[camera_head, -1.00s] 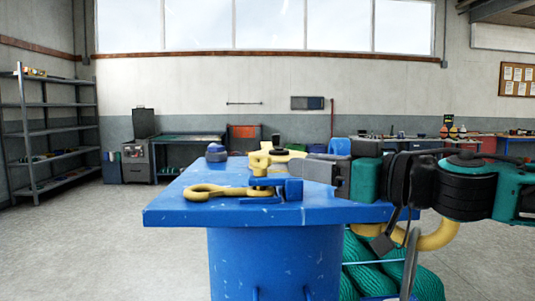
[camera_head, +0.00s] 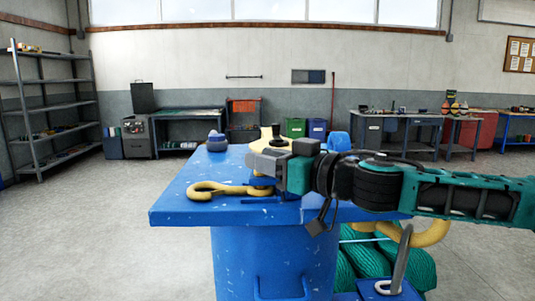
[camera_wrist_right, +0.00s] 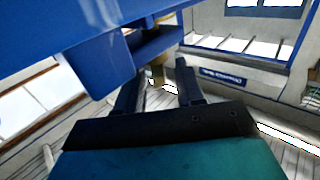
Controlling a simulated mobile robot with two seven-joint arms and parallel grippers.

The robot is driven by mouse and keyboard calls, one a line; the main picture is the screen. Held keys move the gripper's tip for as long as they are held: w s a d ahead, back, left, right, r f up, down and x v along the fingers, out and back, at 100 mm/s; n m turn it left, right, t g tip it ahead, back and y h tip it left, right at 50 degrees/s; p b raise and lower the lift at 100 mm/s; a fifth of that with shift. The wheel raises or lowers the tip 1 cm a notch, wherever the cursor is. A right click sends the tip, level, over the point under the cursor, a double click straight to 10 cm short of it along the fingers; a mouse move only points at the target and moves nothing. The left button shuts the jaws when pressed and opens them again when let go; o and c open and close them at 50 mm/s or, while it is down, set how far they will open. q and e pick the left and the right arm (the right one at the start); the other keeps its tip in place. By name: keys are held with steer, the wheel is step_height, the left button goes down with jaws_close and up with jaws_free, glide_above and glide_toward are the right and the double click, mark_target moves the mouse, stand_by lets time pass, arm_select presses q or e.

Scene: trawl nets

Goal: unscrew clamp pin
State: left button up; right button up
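A yellow hook (camera_head: 222,190) lies on the blue table (camera_head: 180,212), its shank running right to a blue clamp (camera_head: 262,185). My right gripper (camera_head: 256,160) comes in from the right over the clamp and hides most of it, including the upright yellow ring piece seen there earlier. In the right wrist view, the two dark fingers (camera_wrist_right: 160,88) stand apart. No clamp pin is clearly distinguishable. My left gripper is out of view.
A blue-grey round piece (camera_head: 216,142) and a yellow piece with a black top (camera_head: 266,140) stand toward the table's back. Green net bundles (camera_head: 385,260) and a yellow curved bar (camera_head: 430,235) are at the right side. The table's left front is clear.

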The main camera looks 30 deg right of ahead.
steer(key=shift+c, duration=0.5)
jaws_close()
steer(key=shift+d+f, duration=0.1)
steer(key=shift+n+g+y+b, duration=0.35)
steer(key=shift+n+y, duration=0.15)
steer(key=shift+y, duration=0.5)
steer(key=shift+n, duration=0.3)
steer(key=shift+o, duration=0.5)
jaws_free()
